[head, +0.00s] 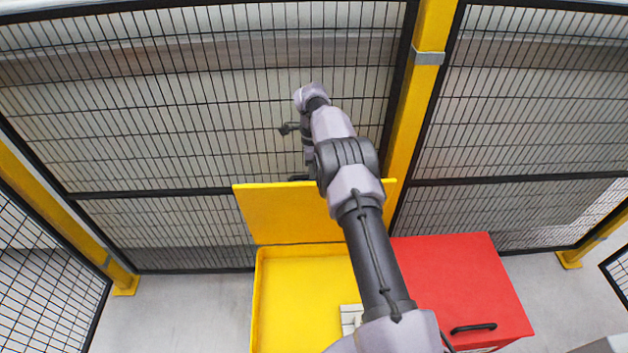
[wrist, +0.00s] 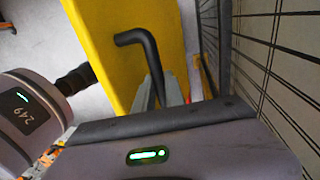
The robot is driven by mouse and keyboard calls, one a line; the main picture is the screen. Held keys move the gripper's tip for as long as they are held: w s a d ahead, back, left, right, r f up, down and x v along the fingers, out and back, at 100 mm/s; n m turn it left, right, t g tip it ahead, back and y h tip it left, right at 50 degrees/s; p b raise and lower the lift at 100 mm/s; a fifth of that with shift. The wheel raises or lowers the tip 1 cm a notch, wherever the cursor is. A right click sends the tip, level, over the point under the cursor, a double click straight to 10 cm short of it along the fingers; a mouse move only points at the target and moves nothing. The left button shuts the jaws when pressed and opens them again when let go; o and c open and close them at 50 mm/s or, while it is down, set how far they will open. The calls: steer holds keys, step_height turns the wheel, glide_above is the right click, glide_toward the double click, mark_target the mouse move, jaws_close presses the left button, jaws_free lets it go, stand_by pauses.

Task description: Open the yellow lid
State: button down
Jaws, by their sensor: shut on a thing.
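The yellow lid (head: 285,215) stands raised, roughly upright, at the back edge of the open yellow box (head: 300,290). In the wrist view the lid (wrist: 105,40) is a yellow panel with a bent black handle (wrist: 140,38). My gripper (wrist: 160,92) is shut on this handle, with its grey fingers on either side of the bar. In the head view my arm covers part of the lid and box, and my gripper's fingers cannot be made out there.
A red box (head: 460,285) with its lid down and a black handle stands right of the yellow box. A pale object (head: 350,318) lies inside the yellow box, partly hidden. Mesh fencing (head: 180,110) with a yellow post (head: 412,90) stands close behind. Bare floor (head: 170,310) shows at left.

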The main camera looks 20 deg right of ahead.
steer(key=shift+w, duration=0.15)
steer(key=c, duration=1.4)
jaws_free()
steer(key=shift+r, duration=0.15)
step_height(320, 180, up, 4)
steer(key=shift+f, duration=0.25)
steer(key=s+a+r+b, duration=0.1)
steer(key=s+a, duration=0.1)
steer(key=s, duration=1.3)
steer(key=shift+s+a+r, duration=0.15)
steer(key=shift+s+a, duration=0.15)
steer(key=shift+s, duration=0.1)
steer(key=shift+c, duration=0.3)
